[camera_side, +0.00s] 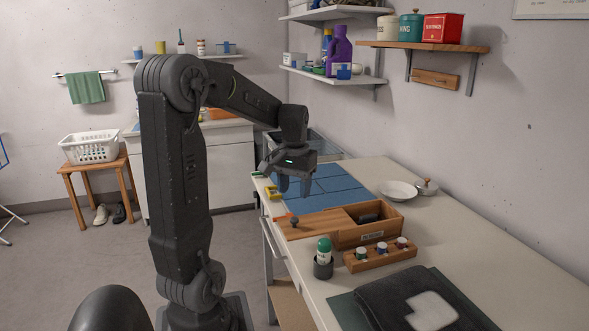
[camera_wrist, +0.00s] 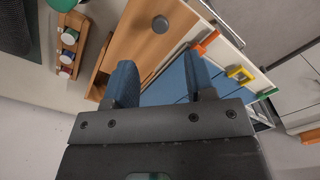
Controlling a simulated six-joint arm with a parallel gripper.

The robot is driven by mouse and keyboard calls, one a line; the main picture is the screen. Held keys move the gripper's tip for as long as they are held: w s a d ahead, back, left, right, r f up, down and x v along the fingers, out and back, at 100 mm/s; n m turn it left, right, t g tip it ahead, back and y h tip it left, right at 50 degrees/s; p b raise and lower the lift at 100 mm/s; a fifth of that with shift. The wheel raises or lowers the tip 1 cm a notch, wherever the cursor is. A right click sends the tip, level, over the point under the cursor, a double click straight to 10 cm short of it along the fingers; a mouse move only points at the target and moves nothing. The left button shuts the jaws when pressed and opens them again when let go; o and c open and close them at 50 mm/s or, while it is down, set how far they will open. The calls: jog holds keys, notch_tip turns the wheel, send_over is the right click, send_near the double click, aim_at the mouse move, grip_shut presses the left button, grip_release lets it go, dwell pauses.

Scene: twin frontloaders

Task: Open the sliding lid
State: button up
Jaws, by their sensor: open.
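A wooden box (camera_side: 352,239) with a small label on its front stands on the counter. Its flat wooden lid (camera_side: 318,223) sticks out to the left, and the box's right part is uncovered, with something dark inside. A round grey knob (camera_side: 294,221) stands on the lid near its left end. In the wrist view the lid (camera_wrist: 137,38) and its knob (camera_wrist: 160,24) lie just beyond my fingertips. My gripper (camera_side: 294,188) hangs above the blue mat, behind the knob and apart from it. In the wrist view my gripper (camera_wrist: 162,72) is open with nothing between its fingers.
A blue mat (camera_side: 335,187) lies behind the box. A wooden rack (camera_side: 380,254) with several small jars and a dark cup (camera_side: 323,268) with a green-topped bottle stand in front. A white bowl (camera_side: 398,191) is at the right. Orange, yellow (camera_wrist: 240,75) and green clips line the counter edge.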

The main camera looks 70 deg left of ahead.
notch_tip(320, 180, up, 6)
jog(key=shift+f, duration=0.15)
jog(key=shift+d, duration=0.1)
dwell(0.4)
jog(key=s+d+m+t, duration=0.1)
jog(key=d+m+t, duration=0.1)
jog(key=d, duration=0.6)
jog(key=s+d+f+m+t, duration=0.1)
jog(key=d+m, duration=0.3)
jog(key=d, duration=0.5)
jog(key=s+d+f+m+t, duration=0.1)
jog(key=s+d+m+t, duration=0.1)
jog(key=d, duration=0.7)
jog(key=shift+s+m+t, duration=0.3)
jog(key=shift+s+m, duration=0.15)
jog(key=shift+m, duration=0.05)
